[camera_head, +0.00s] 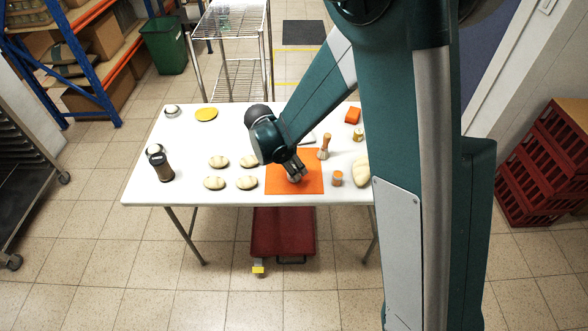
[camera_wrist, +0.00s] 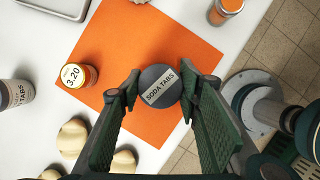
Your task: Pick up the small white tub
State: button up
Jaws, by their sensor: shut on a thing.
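In the wrist view, a small round tub (camera_wrist: 158,84) with a dark grey lid and a pale "SODA TABS" label sits between the fingertips of my gripper (camera_wrist: 160,94). The fingers are shut on it from both sides. I see it from above, so its side wall and colour are hidden. The orange mat (camera_wrist: 188,50) lies beneath it; whether the tub touches the mat is unclear. In the head view, my gripper (camera_head: 295,172) is low over the orange mat (camera_head: 312,184), and the tub cannot be made out there.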

aim_at(294, 166)
notch_tip(294, 166, up, 9)
jog(key=shift+r+p, duration=0.15)
jog(key=shift+p, duration=0.85)
jog(key=w+d+n, duration=0.1)
jog(key=w+d, duration=0.1)
jog(key=w, duration=1.1)
jog(key=w+d+n, duration=0.1)
jog(key=w+d, duration=0.1)
jog(key=w, duration=1.1)
jog(key=shift+r+n+t+y+p, duration=0.15)
jog(key=shift+n+t+y+p, duration=0.15)
jog(key=shift+t+y+p, duration=0.1)
notch_tip(294, 166, down, 6)
jog(key=b, duration=0.1)
jog(key=shift+f+b, duration=0.5)
jog(key=shift+f, duration=1.5)
jog(key=shift+f, duration=0.2)
